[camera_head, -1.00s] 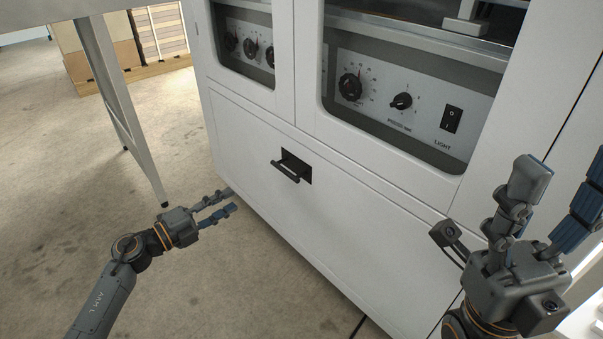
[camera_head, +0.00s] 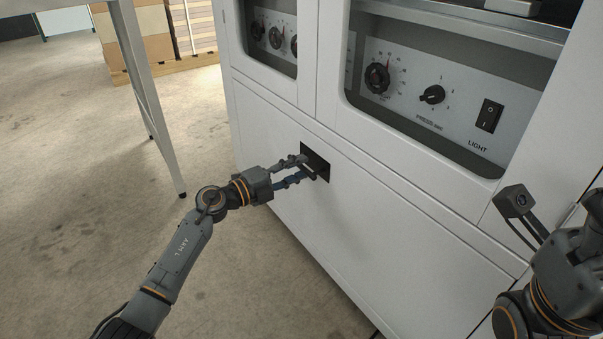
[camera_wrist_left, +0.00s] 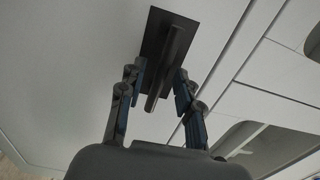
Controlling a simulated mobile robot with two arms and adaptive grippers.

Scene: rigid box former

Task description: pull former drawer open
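The former drawer is a white front panel (camera_head: 400,240) low on the machine, and it appears closed. Its black bar handle (camera_wrist_left: 168,68) sits in a dark recessed plate (camera_head: 321,172). My left gripper (camera_head: 308,172) is at the handle. In the left wrist view, its two fingers (camera_wrist_left: 160,85) stand apart, one on each side of the bar, with gaps visible. In the head view the fingers hide most of the bar. My right gripper is at the right edge of the head view, with its fingers mostly cut off by the frame.
Above the drawer are control panels with knobs (camera_head: 377,77) and a light switch (camera_head: 489,115). A grey table leg (camera_head: 150,100) stands left of the machine. Boxes on a pallet (camera_head: 150,40) are at the back. The floor (camera_head: 90,200) before the drawer is clear.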

